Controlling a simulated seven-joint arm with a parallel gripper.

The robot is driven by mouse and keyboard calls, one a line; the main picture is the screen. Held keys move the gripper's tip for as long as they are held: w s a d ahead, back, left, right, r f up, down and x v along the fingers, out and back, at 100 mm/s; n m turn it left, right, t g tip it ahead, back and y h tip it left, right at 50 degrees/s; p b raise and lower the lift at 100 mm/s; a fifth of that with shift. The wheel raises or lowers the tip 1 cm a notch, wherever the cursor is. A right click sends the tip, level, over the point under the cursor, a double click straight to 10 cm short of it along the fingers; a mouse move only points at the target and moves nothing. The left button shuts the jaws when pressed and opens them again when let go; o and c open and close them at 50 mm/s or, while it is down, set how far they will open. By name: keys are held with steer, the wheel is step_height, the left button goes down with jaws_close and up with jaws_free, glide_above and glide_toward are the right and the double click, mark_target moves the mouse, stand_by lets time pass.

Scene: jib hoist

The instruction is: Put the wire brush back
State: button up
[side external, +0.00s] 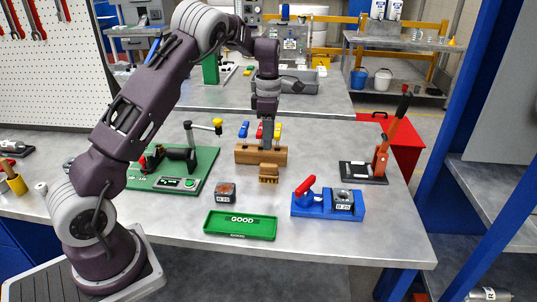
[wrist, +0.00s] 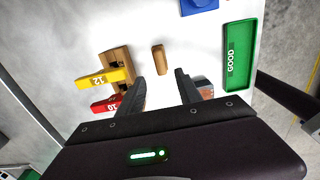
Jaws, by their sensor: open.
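The likely wire brush is a small tan wooden block (side external: 268,173), apparently standing on the bench just in front of a wooden rack (side external: 246,154). In the wrist view the brush (wrist: 158,60) appears as a narrow wooden bar beyond my fingertips, lined up with the gap between them. My gripper (wrist: 159,78) is open and empty, above the brush. In the side view my gripper (side external: 267,138) points down near the rack. The rack also shows in the wrist view (wrist: 116,58), left of the brush, with yellow and red handled tools in it. The brush's bristles are hard to make out.
A green GOOD tray (side external: 240,225) and a small dark box (side external: 226,193) lie in front. A blue fixture with a red handle (side external: 305,187) is right.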

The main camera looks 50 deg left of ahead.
steer(key=s+d+r+m+t+h, duration=0.1)
steer(key=s+d+r+m, duration=0.45)
steer(key=r, duration=0.25)
steer(key=s+d+r+m+t, duration=0.2)
steer(key=s+d+r+m, duration=0.35)
steer(key=r, duration=0.25)
steer(key=s+d+m+t, duration=0.1)
steer(key=s+d+m, duration=0.1)
steer(key=s+m, duration=0.3)
steer(key=s+d+f+m, duration=0.1)
steer(key=s+d+m, duration=0.2)
steer(key=s, duration=0.6)
steer(key=s+d+m+t+y, duration=0.1)
steer(key=s+d+m, duration=0.2)
steer(key=s+m, duration=0.4)
steer(key=shift+s+f+m+t, duration=0.15)
steer(key=shift+f+m+t, duration=0.15)
steer(key=shift+m, duration=0.2)
